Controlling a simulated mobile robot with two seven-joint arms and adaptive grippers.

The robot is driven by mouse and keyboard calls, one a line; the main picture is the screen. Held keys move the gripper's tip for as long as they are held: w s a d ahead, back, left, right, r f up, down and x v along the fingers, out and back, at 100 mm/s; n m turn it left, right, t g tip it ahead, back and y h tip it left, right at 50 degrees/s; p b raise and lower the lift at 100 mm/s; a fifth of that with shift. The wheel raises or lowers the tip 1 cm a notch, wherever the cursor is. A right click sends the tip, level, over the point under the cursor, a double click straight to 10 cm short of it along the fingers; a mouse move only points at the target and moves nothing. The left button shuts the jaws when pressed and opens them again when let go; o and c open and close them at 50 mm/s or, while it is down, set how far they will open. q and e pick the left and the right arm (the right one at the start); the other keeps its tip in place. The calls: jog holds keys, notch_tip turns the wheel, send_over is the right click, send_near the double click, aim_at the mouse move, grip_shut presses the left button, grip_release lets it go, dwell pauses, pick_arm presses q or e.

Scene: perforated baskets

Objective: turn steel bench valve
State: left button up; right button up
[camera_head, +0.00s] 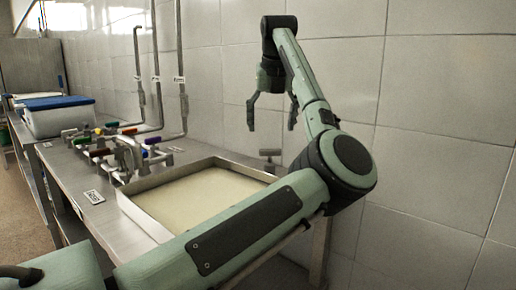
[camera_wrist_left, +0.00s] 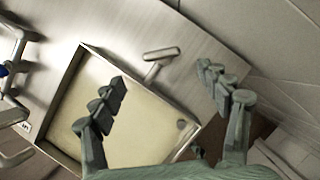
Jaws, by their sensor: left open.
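A plain steel T-shaped valve handle (camera_head: 269,153) stands on the steel bench beside the basin's back right corner. In the left wrist view the valve (camera_wrist_left: 161,54) shows as a short bar on a stem. My left gripper (camera_head: 271,118) is open and empty above the valve, fingers pointing down, in the head view. In the left wrist view, the left gripper (camera_wrist_left: 163,88) has its two fingers spread wide, with the valve beyond and between them. The fingers look apart from it. My right gripper is not in view.
A rectangular steel basin (camera_head: 148,218) with a pale bottom is set in the bench. Pipes and coloured-handled valves (camera_head: 126,153) stand left of it. A white box with a blue lid (camera_head: 60,118) is farther back. A tiled wall (camera_head: 435,90) runs close behind the bench.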

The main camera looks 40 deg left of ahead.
aim_at(270, 149)
pick_arm(q)
jog(key=x, duration=0.3)
jog(key=shift+w+f, duration=0.25)
jog(key=shift+f, duration=0.05)
jog(key=x, duration=0.3)
jog(key=shift+f+p, duration=0.2)
jog(key=shift+p, duration=0.2)
jog(key=shift+w+a+f, duration=0.15)
jog(key=shift+a+f, duration=0.05)
jog(key=shift+f, duration=0.15)
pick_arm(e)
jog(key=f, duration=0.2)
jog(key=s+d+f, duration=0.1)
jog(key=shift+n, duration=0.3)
pick_arm(q)
jog(key=shift+c, duration=0.4)
jog(key=c, duration=1.1)
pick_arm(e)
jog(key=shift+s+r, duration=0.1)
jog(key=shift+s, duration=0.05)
